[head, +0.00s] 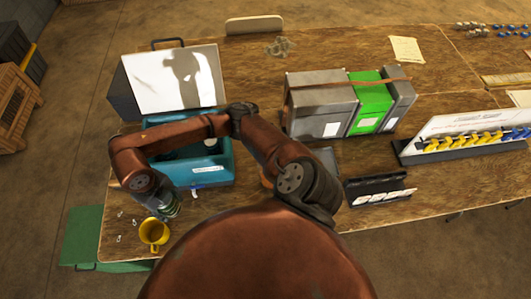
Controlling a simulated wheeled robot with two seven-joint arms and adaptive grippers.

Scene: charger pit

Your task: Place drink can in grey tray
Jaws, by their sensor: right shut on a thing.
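My right arm reaches across to the left side of the table, and its gripper (165,205) points down near the front left corner. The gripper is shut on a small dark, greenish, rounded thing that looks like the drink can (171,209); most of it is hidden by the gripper. It is just behind a yellow mug (154,232) and in front of a teal bin. A flat grey piece, perhaps the grey tray (328,158), shows beside my upper arm, which hides much of it. My left gripper is not in view.
The teal bin (218,172) stands close behind the gripper, with an open-lidded case (175,80) beyond. Grey and green boxes (320,105), a black rack (378,190) and a tool display (465,135) stand to the right. Small bits lie near the left edge.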

